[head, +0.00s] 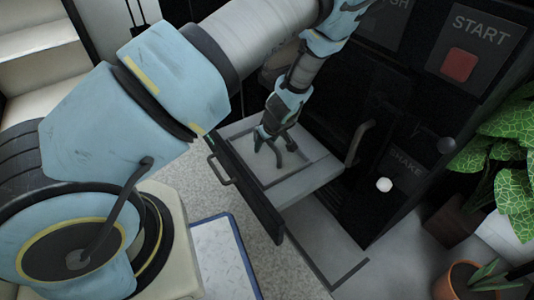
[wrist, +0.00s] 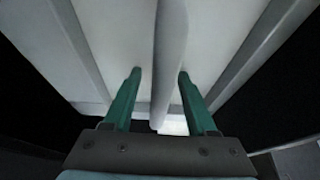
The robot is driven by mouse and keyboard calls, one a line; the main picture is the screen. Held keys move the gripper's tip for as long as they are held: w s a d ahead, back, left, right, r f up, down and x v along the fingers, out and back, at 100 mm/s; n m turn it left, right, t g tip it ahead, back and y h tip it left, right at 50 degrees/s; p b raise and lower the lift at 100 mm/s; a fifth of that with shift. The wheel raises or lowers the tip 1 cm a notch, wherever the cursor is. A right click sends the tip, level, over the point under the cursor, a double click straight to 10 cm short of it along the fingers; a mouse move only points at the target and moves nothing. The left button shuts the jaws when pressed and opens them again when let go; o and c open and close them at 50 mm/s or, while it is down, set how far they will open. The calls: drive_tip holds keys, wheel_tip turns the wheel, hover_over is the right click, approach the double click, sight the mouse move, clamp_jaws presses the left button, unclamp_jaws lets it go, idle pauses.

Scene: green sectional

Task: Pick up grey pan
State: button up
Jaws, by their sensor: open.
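My gripper (head: 279,154) reaches down into an open drawer (head: 308,184) of the dark cabinet. In the wrist view my gripper (wrist: 159,74) is open, with one green finger on each side of a long grey bar with a rounded end. This bar looks like the handle of the grey pan (wrist: 169,45). It runs between the fingers, and no grip on it shows. The rest of the pan is not clear in either view; my gripper and arm cover part of the drawer in the head view.
The drawer has raised side walls and a dark front with a handle (head: 220,170). A dark cabinet (head: 410,130) with a red button (head: 460,64) rises behind it. Potted plants (head: 470,280) stand at the right. Speckled floor lies in front.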

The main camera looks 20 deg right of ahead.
drive_tip(key=shift+f, duration=0.1)
idle(0.3)
clamp_jaws()
idle(1.3)
